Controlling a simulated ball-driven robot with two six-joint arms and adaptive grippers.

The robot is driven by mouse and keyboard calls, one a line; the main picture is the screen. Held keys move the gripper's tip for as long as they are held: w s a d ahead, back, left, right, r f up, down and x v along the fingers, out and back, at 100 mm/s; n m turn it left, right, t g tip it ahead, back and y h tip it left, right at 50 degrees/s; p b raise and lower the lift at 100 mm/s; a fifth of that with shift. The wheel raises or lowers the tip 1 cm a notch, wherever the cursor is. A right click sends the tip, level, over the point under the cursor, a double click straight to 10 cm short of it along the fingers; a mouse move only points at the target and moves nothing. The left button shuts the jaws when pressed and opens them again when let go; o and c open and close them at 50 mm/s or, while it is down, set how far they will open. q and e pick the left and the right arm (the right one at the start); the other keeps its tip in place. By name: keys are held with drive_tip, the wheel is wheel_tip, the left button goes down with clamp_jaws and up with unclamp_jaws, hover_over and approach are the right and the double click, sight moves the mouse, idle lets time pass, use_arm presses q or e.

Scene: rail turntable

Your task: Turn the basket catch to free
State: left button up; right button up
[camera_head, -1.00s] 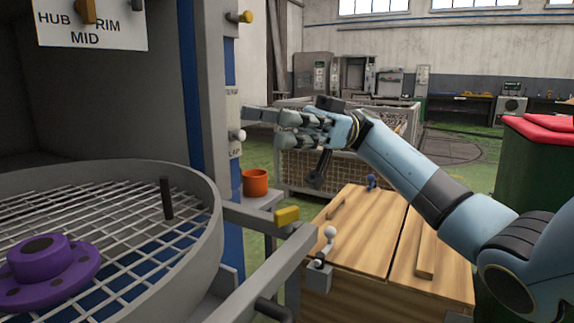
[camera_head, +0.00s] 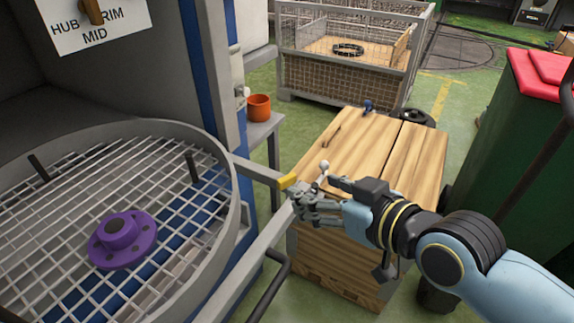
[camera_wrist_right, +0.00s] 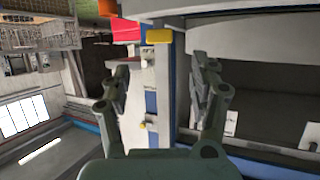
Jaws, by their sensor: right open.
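A round grey wire basket (camera_head: 236,222) on the left holds a purple flanged part (camera_head: 122,240). Two grey rails run from beside it towards the right, and one carries a yellow block (camera_head: 287,181). A small lever with a pale ball knob (camera_head: 324,165), which looks like the catch, shows just behind my right gripper (camera_head: 305,197). The gripper hides its base. The right gripper is open, with its fingers pointing left near the yellow block. In the right wrist view its open fingers (camera_wrist_right: 158,78) have nothing clearly between them. My left gripper is out of view.
A wooden crate (camera_head: 365,150) stands behind the right gripper. An orange pot (camera_head: 258,107) sits on a grey side shelf. A green bin with a red lid (camera_head: 535,75) stands at the right. A mesh cage (camera_head: 340,80) is at the back.

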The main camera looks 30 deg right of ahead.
sight(288, 177)
drive_tip(key=x, duration=1)
drive_tip(key=shift+w+b, duration=0.1)
drive_tip(key=shift+b, duration=0.2)
drive_tip(key=c, duration=1.1)
drive_tip(key=shift+f+b, duration=0.15)
drive_tip(key=shift+b, duration=0.15)
drive_tip(key=shift+c, duration=0.5)
drive_tip(key=n+y+b, duration=0.2)
drive_tip(key=b, duration=0.2)
drive_tip(key=n+g+y+b, duration=0.1)
drive_tip(key=n+y+b, duration=0.1)
drive_tip(key=y+b, duration=0.1)
drive_tip(key=shift+d+f+b, duration=0.1)
drive_tip(key=shift+f+b, duration=0.15)
drive_tip(key=shift+b, duration=0.5)
drive_tip(key=shift+r+n+g+y+b, duration=0.2)
drive_tip(key=shift+n+g+y+b, duration=0.1)
drive_tip(key=shift+n+g+b, duration=0.2)
drive_tip(key=shift+r, duration=0.15)
